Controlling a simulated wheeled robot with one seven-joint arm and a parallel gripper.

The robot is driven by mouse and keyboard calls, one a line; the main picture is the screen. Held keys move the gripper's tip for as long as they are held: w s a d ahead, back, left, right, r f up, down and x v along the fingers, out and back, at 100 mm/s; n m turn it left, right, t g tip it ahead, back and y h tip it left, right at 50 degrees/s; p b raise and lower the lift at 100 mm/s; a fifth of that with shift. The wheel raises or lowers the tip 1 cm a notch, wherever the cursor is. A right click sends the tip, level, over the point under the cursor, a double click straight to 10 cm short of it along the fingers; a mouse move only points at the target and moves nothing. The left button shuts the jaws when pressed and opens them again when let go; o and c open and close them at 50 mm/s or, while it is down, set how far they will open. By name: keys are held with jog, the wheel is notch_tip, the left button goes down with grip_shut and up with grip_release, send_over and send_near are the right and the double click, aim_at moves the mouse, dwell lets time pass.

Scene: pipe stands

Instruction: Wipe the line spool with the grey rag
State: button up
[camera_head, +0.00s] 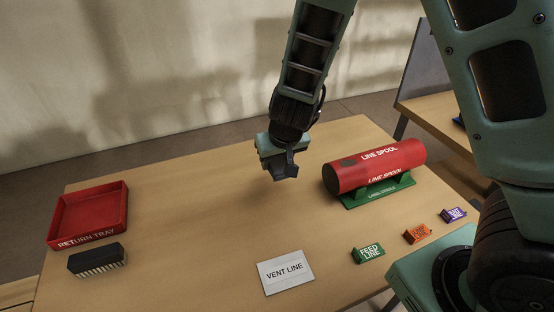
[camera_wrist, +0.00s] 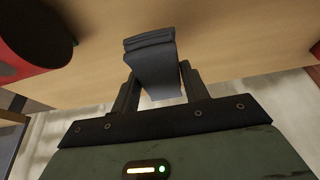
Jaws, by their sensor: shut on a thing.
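The line spool (camera_head: 374,167) is a red cylinder with dark end faces, lying on a green cradle (camera_head: 378,192) at the right of the table. A dark patch (camera_head: 348,162) shows on its upper side near the left end. My gripper (camera_head: 284,165) is above the table, left of the spool and apart from it. It is shut on the grey rag (camera_head: 285,173), a folded dark grey cloth. In the wrist view the rag (camera_wrist: 152,65) hangs between the fingers, and the spool's dark end (camera_wrist: 35,30) shows at the upper left.
A red return tray (camera_head: 88,215) and a black brush-like block (camera_head: 97,259) are at the left. A white "VENT LINE" card (camera_head: 285,272) lies in front. Green (camera_head: 369,253), orange (camera_head: 417,235) and purple (camera_head: 453,215) labelled blocks line the right front. The table's middle is clear.

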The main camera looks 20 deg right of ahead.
aim_at(275, 192)
jog(key=shift+c, duration=0.4)
jog(key=shift+f+b, duration=4.55)
jog(key=shift+f, duration=0.5)
jog(key=o, duration=0.9)
jog(key=shift+o, duration=0.2)
jog(key=shift+r+p, duration=0.25)
jog(key=shift+p, duration=0.1)
jog(key=c, duration=1.1)
jog(key=shift+c, duration=0.2)
